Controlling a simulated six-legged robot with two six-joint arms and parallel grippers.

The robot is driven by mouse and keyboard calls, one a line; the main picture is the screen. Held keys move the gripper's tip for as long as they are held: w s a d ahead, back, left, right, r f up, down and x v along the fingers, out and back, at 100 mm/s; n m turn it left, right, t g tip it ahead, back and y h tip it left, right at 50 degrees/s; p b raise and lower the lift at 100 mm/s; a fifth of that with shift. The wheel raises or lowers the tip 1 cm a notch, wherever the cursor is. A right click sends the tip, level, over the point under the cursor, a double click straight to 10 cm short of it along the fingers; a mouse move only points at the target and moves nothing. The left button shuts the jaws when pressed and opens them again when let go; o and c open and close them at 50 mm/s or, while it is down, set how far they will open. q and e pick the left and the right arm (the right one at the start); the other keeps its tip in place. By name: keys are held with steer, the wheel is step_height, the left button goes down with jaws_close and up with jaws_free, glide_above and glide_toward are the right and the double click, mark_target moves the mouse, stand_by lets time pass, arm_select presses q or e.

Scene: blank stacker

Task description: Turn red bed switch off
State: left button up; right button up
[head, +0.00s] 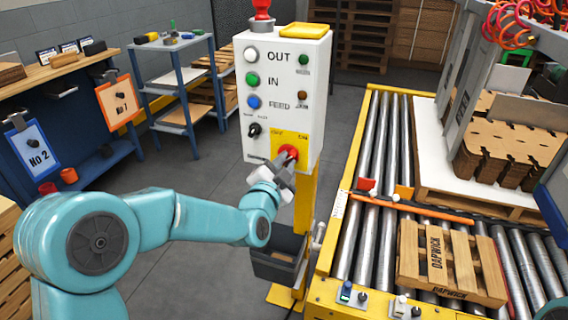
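A white control box (255,110) stands on a yellow post, with buttons marked OUT, IN and FEED. On its lower right is a yellow plate (278,141) with a red rotary switch (289,151). My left gripper (284,168) is right at this red switch, its fingers pointing up at it and partly covering it. Whether the fingers are closed on the switch or only touch it is too small to tell. The switch's exact setting is hidden. My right gripper is not in view.
A black selector knob (254,130) sits left of the yellow plate. A roller conveyor (378,150) with a yellow frame runs on the right, carrying a wooden pallet (447,264). A dark bin (280,262) hangs below the box. Open grey floor lies to the left.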

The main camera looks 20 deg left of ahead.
arm_select(q)
jaws_close()
steer(key=shift+f+n+b, duration=0.15)
steer(key=shift+n+b, duration=0.55)
steer(key=shift+b, duration=0.35)
steer(key=shift+a+n+b, duration=0.15)
steer(key=shift+n+b, duration=2.2)
steer(key=shift+n, duration=0.4)
steer(key=shift+a+n+b, duration=0.15)
steer(key=shift+n+b, duration=2.15)
steer(key=shift+n, duration=0.5)
steer(key=shift+a+n+b, duration=0.15)
steer(key=shift+n+b, duration=2.2)
steer(key=shift+n, duration=0.4)
steer(key=shift+r, duration=0.2)
